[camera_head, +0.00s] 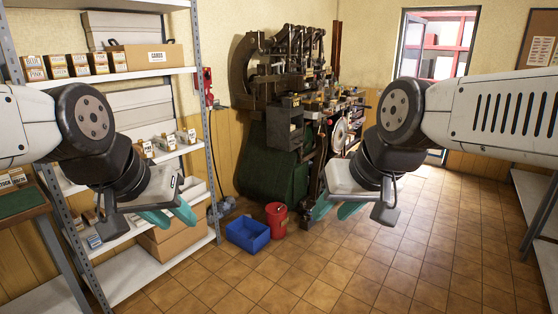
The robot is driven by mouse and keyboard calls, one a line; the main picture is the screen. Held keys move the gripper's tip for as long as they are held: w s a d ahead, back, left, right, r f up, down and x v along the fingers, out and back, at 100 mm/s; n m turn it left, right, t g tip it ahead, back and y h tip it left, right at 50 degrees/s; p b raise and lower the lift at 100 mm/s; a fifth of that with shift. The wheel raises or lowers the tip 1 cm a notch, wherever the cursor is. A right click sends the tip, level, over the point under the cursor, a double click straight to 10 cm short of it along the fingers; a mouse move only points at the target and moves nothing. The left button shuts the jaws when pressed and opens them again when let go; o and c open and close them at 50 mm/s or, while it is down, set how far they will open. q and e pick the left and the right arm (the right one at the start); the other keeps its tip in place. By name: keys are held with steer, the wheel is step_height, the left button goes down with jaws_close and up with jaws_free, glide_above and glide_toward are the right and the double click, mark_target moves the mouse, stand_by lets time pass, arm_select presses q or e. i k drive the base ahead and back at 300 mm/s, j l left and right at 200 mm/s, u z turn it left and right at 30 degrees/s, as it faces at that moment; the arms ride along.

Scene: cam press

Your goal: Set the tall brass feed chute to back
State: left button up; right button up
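The cam press (290,115) is a tall dark machine with a green lower body, standing against the back wall in the middle of the head view. Small metal and brass-toned parts crowd its upper right side. I cannot pick out the tall brass feed chute among them or tell its setting. My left gripper (177,218) hangs in front of the shelves at the left, far from the press, with its teal fingers apart and empty. My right gripper (330,212) hangs in front of the press's lower right side, nearer to me, with its teal fingers apart and empty.
A blue bin (247,235) and a red can (276,218) stand on the tiled floor before the press. Shelves (155,73) with boxes line the left. A bench (538,200) stands at the right edge. The floor (400,255) at centre right is clear, towards a doorway.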

mark_target(337, 26)
steer(key=i+l+z, duration=0.7)
steer(key=i+z, duration=0.2)
steer(key=i+l+z, duration=0.1)
steer(key=i+z, duration=0.35)
steer(key=i, duration=4.25)
steer(key=i+l+u, duration=0.15)
steer(key=i, duration=0.4)
steer(key=i+l+u, duration=0.15)
steer(key=i, duration=0.35)
steer(key=i+l+u, duration=0.1)
steer(key=i, duration=0.4)
steer(key=i+u, duration=0.25)
steer(key=u, duration=0.15)
steer(key=i+l+u, duration=0.25)
steer(key=u, duration=0.2)
steer(key=i+l+u, duration=0.25)
steer(key=u, duration=0.15)
steer(key=i+l+u, duration=0.2)
steer(key=u, duration=0.25)
steer(key=i+l+u, duration=0.1)
steer(key=l+u, duration=0.3)
steer(key=i+l+u, duration=0.15)
steer(key=l+u, duration=0.15)
steer(key=i+l+u, duration=0.1)
steer(key=l+u, duration=0.25)
steer(key=l, duration=0.2)
steer(key=l+u, duration=0.3)
steer(key=l, duration=0.15)
steer(key=i, duration=0.05)
